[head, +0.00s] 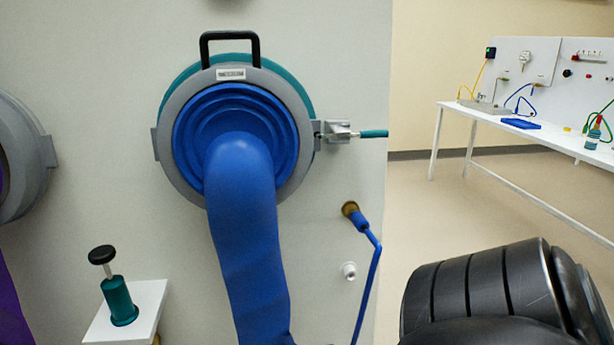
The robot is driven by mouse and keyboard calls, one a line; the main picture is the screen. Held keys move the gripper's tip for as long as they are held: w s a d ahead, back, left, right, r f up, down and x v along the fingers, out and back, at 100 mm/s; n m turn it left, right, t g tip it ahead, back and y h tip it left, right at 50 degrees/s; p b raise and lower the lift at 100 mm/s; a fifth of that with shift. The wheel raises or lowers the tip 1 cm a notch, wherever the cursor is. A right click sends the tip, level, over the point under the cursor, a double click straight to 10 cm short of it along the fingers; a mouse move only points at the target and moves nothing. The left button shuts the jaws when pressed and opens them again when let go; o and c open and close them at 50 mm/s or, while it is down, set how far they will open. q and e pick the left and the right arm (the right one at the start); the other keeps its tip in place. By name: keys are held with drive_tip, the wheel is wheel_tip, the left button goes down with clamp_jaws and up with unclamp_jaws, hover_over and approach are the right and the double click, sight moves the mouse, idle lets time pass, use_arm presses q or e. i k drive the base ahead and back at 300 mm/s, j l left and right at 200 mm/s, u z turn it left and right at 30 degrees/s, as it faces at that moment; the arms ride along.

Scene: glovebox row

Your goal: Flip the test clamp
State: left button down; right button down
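A round glove port with a grey ring (182,178) and a teal rim behind it is on the pale panel. A blue glove (245,230) hangs from it. A metal clamp (338,131) sits at the ring's right side, and its teal-tipped lever (373,134) points right, about level. I take this to be the test clamp. Neither of my grippers shows. A black ribbed arm part, likely mine, fills the lower right corner, well away from the clamp.
A black handle (230,37) tops the port. A blue hose (372,270) runs from a brass fitting (350,209) below the clamp. A teal plunger (119,301) stands on a white shelf at lower left. A white bench (470,112) stands far right across open floor.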

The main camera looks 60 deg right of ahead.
sight(375, 133)
drive_tip(key=l+z, duration=0.15)
drive_tip(key=z, duration=2)
